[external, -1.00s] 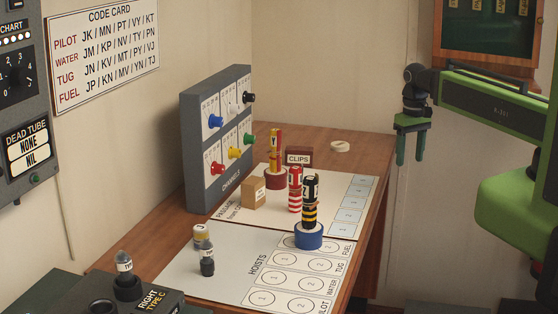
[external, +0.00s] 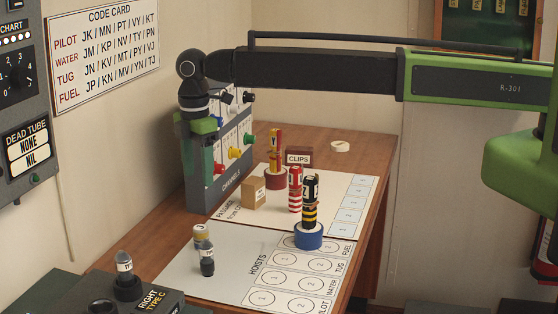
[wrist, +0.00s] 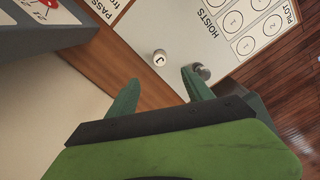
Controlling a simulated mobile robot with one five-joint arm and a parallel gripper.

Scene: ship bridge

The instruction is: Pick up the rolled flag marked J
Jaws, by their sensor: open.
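In the wrist view a small white-topped cylinder marked J (wrist: 159,57) stands on the pale mat, just beyond my fingertips and between their lines. It appears to be the farther of two small upright cylinders at the mat's left in the external view (external: 202,236), though its letter is unreadable there. My gripper (external: 198,178) points down beside the grey cabinet, well above the table. My gripper (wrist: 161,76) is open and empty in the wrist view, its green fingers spread. A grey-topped cylinder (wrist: 202,72) stands close by, partly behind the right finger.
The grey channel cabinet (external: 222,135) with coloured knobs stands right by my gripper. Banded rolls stand on the mats to the right: red-yellow (external: 275,150), red-white (external: 295,188) and black-yellow (external: 310,205). A small box (external: 253,193) sits nearby. The hoists mat (external: 185,275) has bare room at left.

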